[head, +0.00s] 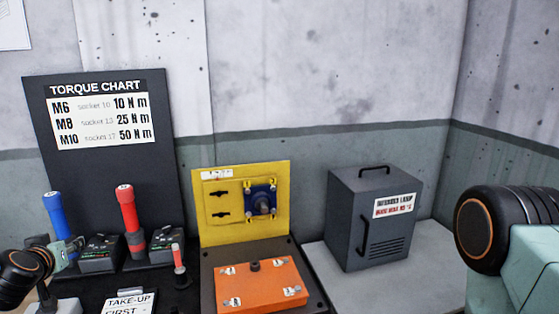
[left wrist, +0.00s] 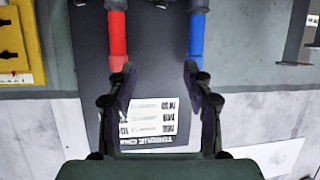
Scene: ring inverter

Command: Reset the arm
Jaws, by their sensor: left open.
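My left gripper (head: 72,246) is at the lower left of the head view, close to the blue-handled tool (head: 55,214). In the left wrist view my left gripper (left wrist: 160,80) has its fingers spread, with only the dark board between them. There the blue handle (left wrist: 197,40) lies beyond the right fingertip and the red handle (left wrist: 118,35) beyond the left one. I cannot tell whether a fingertip touches either handle. The red-handled tool (head: 128,208) stands upright in the head view. My right arm shows at the right edge; its gripper is out of view.
A torque chart board (head: 110,185) stands behind the tools. A yellow panel (head: 275,225) rises behind an orange plate (head: 262,288) with a bolt head. A dark grey box (head: 350,225) with a top handle stands right. The grey surface (head: 415,280) around the box is bare.

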